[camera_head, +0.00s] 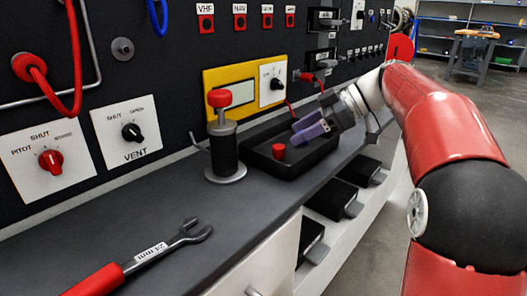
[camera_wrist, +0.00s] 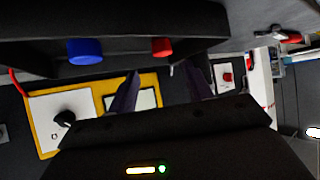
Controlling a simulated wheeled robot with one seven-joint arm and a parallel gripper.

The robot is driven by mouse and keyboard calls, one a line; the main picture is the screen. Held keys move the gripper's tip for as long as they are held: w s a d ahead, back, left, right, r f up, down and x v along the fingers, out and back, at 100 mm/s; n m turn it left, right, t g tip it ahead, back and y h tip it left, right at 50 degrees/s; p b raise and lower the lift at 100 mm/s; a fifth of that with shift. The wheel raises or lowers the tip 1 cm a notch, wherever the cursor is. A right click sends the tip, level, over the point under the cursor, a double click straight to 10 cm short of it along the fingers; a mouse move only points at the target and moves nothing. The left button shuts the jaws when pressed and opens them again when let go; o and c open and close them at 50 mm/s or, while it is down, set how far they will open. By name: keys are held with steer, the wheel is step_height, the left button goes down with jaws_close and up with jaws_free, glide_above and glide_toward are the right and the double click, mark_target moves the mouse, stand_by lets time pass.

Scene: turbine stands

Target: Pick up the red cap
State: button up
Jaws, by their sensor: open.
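The red cap (camera_head: 278,152) is a small red cylinder upright in a black tray (camera_head: 262,163) on the bench. In the wrist view the red cap (camera_wrist: 162,47) shows above the finger gap, beside the tray wall. My gripper (camera_head: 297,133) has purple fingers and is just above and right of the cap, apart from it. In the wrist view my gripper (camera_wrist: 162,85) has its two fingers spread with nothing between them. A blue cap (camera_wrist: 85,50) stands left of the red one there; I cannot make it out in the head view.
A black cylinder with a red knob (camera_head: 219,98) stands left of the tray. A red-handled wrench (camera_head: 160,256) lies on the front bench. A yellow-framed panel (camera_head: 245,86) and the switch wall rise behind the tray.

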mark_target(279, 146)
steer(key=x, duration=0.6)
steer(key=shift+s+a+f, duration=0.2)
steer(key=shift+s+f, duration=0.05)
steer(key=shift+f, duration=0.2)
jaws_close()
